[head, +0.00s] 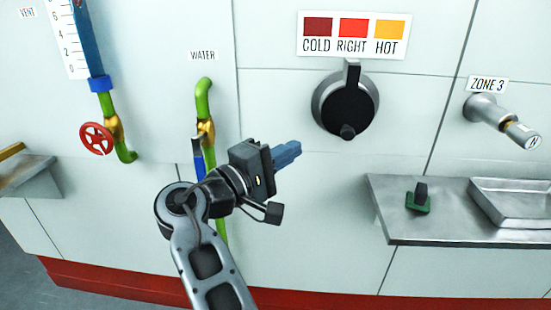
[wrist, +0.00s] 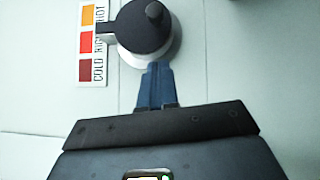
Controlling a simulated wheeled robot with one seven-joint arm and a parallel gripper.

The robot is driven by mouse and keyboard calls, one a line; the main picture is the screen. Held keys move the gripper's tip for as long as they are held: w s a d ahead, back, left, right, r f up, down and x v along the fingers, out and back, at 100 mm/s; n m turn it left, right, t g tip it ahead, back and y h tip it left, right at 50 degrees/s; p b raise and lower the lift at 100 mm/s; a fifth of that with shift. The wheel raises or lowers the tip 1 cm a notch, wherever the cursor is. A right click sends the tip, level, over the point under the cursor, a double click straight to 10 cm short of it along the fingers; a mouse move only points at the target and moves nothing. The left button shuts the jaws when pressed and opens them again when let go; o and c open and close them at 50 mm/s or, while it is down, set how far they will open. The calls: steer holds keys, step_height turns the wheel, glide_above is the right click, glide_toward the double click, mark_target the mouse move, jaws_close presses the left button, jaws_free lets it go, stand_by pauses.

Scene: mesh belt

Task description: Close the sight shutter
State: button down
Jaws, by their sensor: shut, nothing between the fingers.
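A round black disc (head: 347,107) on a grey ring is mounted on the white wall, below a COLD/RIGHT/HOT colour chart (head: 353,35). It has a tab at its top and a small knob (head: 348,131) at its bottom. No part is labelled as the sight shutter; this disc may be it. My gripper (head: 291,153), with blue fingers, is shut and empty, below and left of the disc in the head view. In the wrist view the shut fingertips (wrist: 157,68) point toward the disc (wrist: 143,27) and overlap its ring's edge; contact cannot be told.
A steel shelf (head: 386,203) juts out at the lower right, bearing a green-based black piece (head: 418,198) and a tray (head: 490,211). A ZONE 3 handle (head: 497,116) is at the right. Green pipes and a red valve wheel (head: 96,139) are at the left.

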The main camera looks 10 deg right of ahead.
steer(key=w+d, duration=0.1)
steer(key=d, duration=0.7)
steer(key=shift+w+r+p, duration=0.25)
steer(key=shift+r+p, duration=0.1)
steer(key=shift+r, duration=0.1)
